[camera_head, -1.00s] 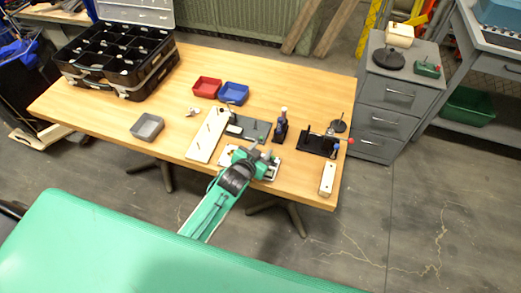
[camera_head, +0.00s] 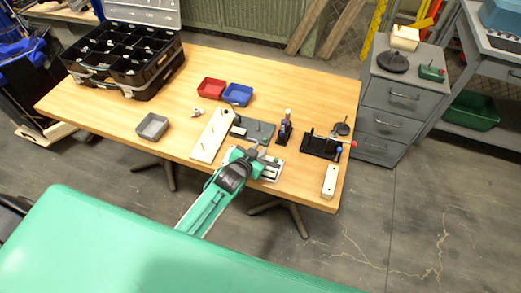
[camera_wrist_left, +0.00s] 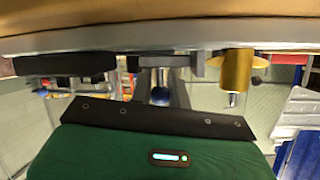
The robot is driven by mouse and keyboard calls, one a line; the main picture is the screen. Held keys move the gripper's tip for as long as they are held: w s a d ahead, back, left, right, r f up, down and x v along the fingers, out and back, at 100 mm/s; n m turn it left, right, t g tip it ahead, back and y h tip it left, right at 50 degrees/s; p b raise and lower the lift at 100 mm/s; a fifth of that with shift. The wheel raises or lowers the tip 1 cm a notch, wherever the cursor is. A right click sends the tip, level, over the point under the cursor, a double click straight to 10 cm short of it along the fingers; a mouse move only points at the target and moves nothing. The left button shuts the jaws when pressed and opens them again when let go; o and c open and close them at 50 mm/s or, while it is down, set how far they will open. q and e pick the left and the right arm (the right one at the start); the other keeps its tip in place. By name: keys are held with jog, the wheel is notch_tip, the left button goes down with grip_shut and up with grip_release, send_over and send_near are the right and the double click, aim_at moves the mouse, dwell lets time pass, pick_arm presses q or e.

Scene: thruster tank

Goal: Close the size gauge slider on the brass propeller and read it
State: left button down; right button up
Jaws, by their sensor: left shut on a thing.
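My left gripper (camera_head: 253,154) is at the front edge of the wooden table, at a light plate with dark parts, which looks like the size gauge (camera_head: 270,171). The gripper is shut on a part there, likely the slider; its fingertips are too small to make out. In the left wrist view, which looks upside down, a brass cylindrical piece (camera_wrist_left: 237,70), likely the propeller's hub, stands beside a grey bar (camera_wrist_left: 182,60) and a blue ball (camera_wrist_left: 160,96). I cannot tell whether the bar touches the brass. No gauge reading is legible. My right gripper is not in view.
A white board with pegs (camera_head: 212,135) and a dark mat (camera_head: 258,130) lie behind the gripper. A black stand (camera_head: 320,146) and a white block (camera_head: 330,181) are to the right.

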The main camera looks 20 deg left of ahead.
pick_arm(q)
jog(key=c, duration=1.3)
grip_release()
jog(key=shift+d, duration=0.1)
jog(key=shift+c, duration=0.2)
jog(key=shift+s, duration=0.15)
jog(key=shift+s+r, duration=0.1)
jog(key=shift+s, duration=0.2)
jog(key=b+v, duration=0.1)
jog(key=v, duration=1.2)
jog(key=shift+b, duration=0.3)
